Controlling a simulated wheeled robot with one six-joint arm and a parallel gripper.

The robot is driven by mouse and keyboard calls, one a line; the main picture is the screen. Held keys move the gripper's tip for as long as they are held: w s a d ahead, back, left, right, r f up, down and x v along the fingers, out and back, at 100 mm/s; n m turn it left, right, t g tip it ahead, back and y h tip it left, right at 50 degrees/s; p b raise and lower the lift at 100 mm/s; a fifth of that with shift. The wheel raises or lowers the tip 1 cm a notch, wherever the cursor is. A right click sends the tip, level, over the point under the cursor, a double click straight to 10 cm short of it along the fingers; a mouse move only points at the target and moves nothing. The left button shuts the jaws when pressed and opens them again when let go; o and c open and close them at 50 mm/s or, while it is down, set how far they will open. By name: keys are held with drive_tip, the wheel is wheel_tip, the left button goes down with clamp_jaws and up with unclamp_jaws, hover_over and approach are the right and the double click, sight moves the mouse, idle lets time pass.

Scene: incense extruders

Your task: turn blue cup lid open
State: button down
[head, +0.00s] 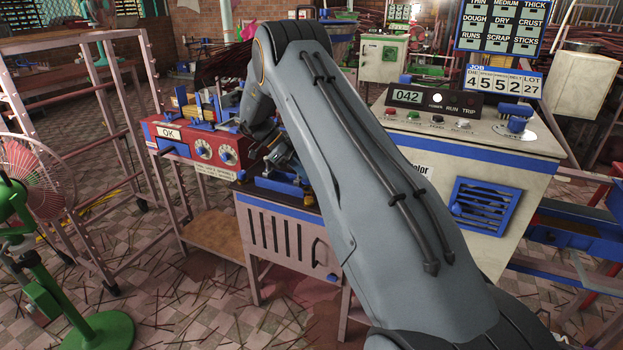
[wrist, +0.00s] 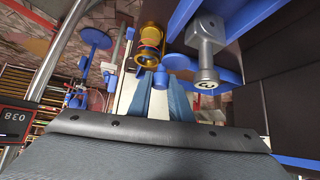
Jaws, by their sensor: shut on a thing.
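In the head view my gripper (head: 288,165) reaches down to a blue fixture (head: 280,184) on top of a machine with a grey slotted front, and my arm hides part of it. In the wrist view the two fingers of my gripper (wrist: 162,85) close around a small blue piece (wrist: 160,78), which looks like part of the blue cup lid. A brass-coloured cup (wrist: 150,40) is just beyond the fingertips. The lid's full outline and how far it is turned cannot be told.
A grey metal cylinder (wrist: 206,55) stands close right of the fingers, beside a blue beam (wrist: 262,27). A red control box (head: 200,147) is at left. A white cabinet (head: 480,170) with a blue vent is at right. A green-stand fan (head: 30,200) is far left.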

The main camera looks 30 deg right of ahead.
drive_tip(key=shift+r, duration=0.1)
drive_tip(key=c, duration=1.6)
unclamp_jaws()
drive_tip(key=b+v, duration=0.1)
drive_tip(key=v, duration=0.6)
drive_tip(key=shift+w+a+r+b, duration=0.15)
drive_tip(key=shift+a+r+b, duration=0.05)
drive_tip(key=shift+b, duration=0.2)
